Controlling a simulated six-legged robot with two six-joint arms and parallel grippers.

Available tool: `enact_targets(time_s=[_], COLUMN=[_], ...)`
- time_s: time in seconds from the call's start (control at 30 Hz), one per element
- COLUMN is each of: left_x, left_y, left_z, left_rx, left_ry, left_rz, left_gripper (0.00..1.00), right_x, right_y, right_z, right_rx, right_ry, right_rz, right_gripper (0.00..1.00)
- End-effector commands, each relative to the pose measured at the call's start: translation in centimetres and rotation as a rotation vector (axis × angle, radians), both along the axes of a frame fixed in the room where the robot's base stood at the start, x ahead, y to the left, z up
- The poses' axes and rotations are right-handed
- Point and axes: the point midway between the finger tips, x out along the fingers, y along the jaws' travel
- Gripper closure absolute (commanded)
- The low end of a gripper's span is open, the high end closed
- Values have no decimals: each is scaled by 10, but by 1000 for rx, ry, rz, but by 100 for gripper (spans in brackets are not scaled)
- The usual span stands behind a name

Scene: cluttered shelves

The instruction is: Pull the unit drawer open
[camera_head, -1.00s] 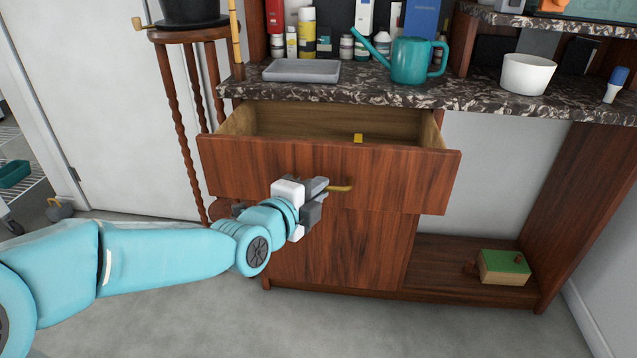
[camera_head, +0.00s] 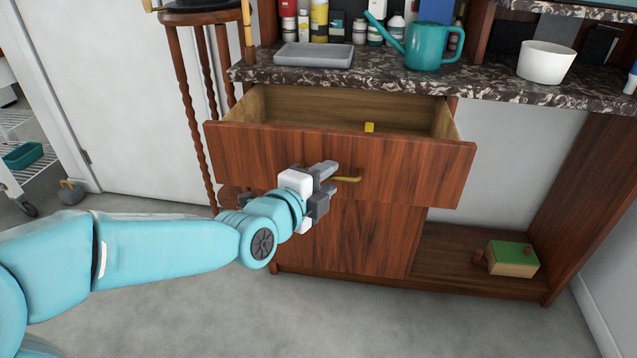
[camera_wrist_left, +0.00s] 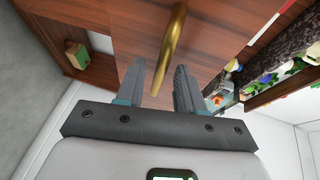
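The wooden unit drawer (camera_head: 400,172) is pulled out from under the stone counter, with its pale inside showing. A small yellow thing (camera_head: 369,127) lies inside. A curved brass handle (camera_head: 347,178) is on the drawer's front; it also shows in the left wrist view (camera_wrist_left: 174,42). My left gripper (camera_head: 328,186) is at the left end of the handle. Its two fingers are apart, and in the left wrist view the handle's near end reaches between them (camera_wrist_left: 158,88). I cannot tell whether either finger touches it. My right gripper is not in view.
The counter holds a grey tray (camera_head: 314,55), a teal watering can (camera_head: 425,46) and a white bowl (camera_head: 546,63). A tall wooden stand (camera_head: 190,95) is left of the unit. A green-topped box (camera_head: 512,258) sits on the low shelf. The floor in front is clear.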

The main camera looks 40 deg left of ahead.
Motion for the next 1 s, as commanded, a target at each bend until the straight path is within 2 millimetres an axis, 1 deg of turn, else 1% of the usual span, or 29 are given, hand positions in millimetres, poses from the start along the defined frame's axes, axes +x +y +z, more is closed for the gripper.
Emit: enact_targets(time_s=[0.07, 0.17, 0.27, 0.3, 0.37, 0.47, 0.5, 0.7, 0.83, 1.0], left_x=[-5, -20, -43, -54, -66, -85, -92, -127, -144, -156], left_y=[0, -2, -5, -7, -9, -13, -14, -20, -22, -24], left_z=[2, 7, 12, 14, 11, 13, 14, 21, 25, 29], left_rx=[1, 2, 2, 3, 4, 4, 4, 3, 3, 0], left_ry=[-1, -3, -4, -3, -7, -8, -10, -10, -6, -2], left_rz=[1, 2, 3, 3, 2, 2, 0, -1, -1, 0], left_gripper=[63, 63, 63, 63, 63, 63, 63, 63, 63, 63], right_x=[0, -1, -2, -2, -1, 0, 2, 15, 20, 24], right_y=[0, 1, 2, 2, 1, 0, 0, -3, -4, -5], right_z=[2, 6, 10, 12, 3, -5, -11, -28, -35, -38], right_rx=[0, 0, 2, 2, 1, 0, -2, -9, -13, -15], right_ry=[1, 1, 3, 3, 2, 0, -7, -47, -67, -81], right_rz=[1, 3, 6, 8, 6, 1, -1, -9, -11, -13], right_gripper=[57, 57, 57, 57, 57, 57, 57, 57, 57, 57])
